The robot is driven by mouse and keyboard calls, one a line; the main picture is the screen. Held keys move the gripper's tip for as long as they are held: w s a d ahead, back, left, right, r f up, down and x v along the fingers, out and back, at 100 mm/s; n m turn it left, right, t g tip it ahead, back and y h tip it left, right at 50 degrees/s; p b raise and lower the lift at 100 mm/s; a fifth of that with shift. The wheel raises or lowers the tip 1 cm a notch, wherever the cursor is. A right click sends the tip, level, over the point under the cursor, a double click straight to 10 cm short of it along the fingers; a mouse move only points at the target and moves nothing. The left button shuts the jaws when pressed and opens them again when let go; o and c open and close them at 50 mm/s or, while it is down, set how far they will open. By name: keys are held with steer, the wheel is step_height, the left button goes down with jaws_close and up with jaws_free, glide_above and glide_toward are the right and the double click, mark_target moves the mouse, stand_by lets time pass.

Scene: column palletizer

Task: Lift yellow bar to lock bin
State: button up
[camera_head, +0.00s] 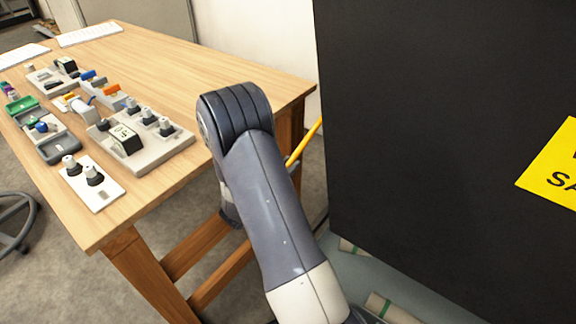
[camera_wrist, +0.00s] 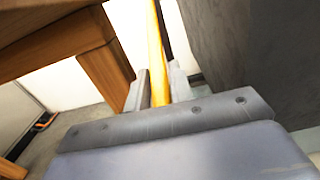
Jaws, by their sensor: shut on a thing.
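The yellow bar (camera_head: 304,142) shows in the head view as a short slanted length between my arm and the dark bin (camera_head: 430,130). In the wrist view the yellow bar (camera_wrist: 156,50) runs from the top edge down between the two fingers of my gripper (camera_wrist: 158,88). My gripper is shut on the bar, with one finger on each side. In the head view my arm hides the gripper and the lower part of the bar. The bin's wall (camera_wrist: 230,60) stands close to the right of the bar in the wrist view. Any lock is not visible.
A wooden table (camera_head: 190,65) stands to the left, with trays, knobs and small parts on it. Its leg (camera_wrist: 105,72) is close to the left of my gripper. A yellow sign (camera_head: 555,170) is on the bin's face. The gap between table and bin is narrow.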

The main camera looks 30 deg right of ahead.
stand_by(0.3)
steer(key=shift+s+a+r+p, duration=0.1)
steer(key=shift+a+r+p, duration=0.2)
steer(key=shift+r+p, duration=0.65)
steer(key=shift+s+a+r+p, duration=0.1)
steer(key=shift+a+r+p, duration=0.35)
steer(key=shift+r, duration=0.85)
steer(key=shift+s+a+r+p, duration=0.1)
steer(key=shift+a+r+p, duration=0.05)
steer(key=shift+r+p, duration=0.85)
step_height(320, 180, up, 20)
steer(key=d+p, duration=0.1)
steer(key=p, duration=1.3)
steer(key=shift+w+d+r, duration=0.15)
steer(key=shift+w+r, duration=0.1)
steer(key=o, duration=1)
